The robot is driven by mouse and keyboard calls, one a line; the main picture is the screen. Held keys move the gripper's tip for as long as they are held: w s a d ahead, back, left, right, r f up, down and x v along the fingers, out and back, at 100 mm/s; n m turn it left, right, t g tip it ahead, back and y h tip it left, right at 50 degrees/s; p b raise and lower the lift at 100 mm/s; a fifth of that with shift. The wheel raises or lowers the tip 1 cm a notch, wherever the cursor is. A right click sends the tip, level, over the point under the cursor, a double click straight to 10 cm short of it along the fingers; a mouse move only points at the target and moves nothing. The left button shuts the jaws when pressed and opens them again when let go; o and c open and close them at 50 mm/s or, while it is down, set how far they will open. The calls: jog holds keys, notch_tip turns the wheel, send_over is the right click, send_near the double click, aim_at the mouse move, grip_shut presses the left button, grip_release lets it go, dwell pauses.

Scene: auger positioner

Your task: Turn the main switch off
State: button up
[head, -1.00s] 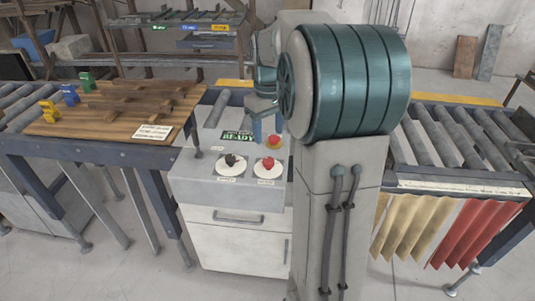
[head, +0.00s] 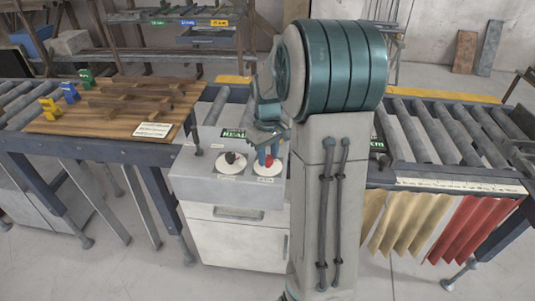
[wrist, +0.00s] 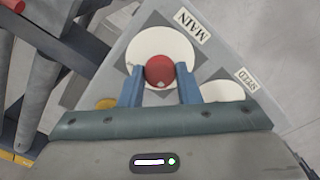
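The main switch is a red round knob on a white disc (wrist: 135,50) with a "MAIN" label beside it. The red knob (wrist: 159,71) shows a pale mark at its lower edge in the wrist view. In the head view the red knob (head: 268,162) is partly hidden by my fingers. My gripper (wrist: 161,76) reaches down over it with one blue finger on each side. The fingers are apart and very near the knob's sides; I cannot tell whether they press on it. My gripper also shows in the head view (head: 268,154).
A black knob (head: 233,158) on a white disc stands left of the main switch. A second disc (wrist: 223,90) labelled "SPEED" and a yellow piece (wrist: 105,103) show in the wrist view. A wooden board (head: 110,105) lies left; a roller conveyor (head: 450,135) runs right.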

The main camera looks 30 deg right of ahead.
jog(key=shift+c, duration=1.3)
jog(key=m+b, duration=0.1)
jog(key=m, duration=0.2)
jog(key=shift+m+b, duration=0.4)
jog(key=m+b, duration=0.1)
jog(key=m, duration=0.3)
jog(key=shift+w+m, duration=0.1)
jog(key=shift+m, duration=0.2)
jog(key=m, duration=0.4)
jog(key=shift+b, duration=0.35)
jog(key=shift+r+m, duration=0.1)
jog(key=shift+m, duration=2.7)
jog(key=o, duration=1)
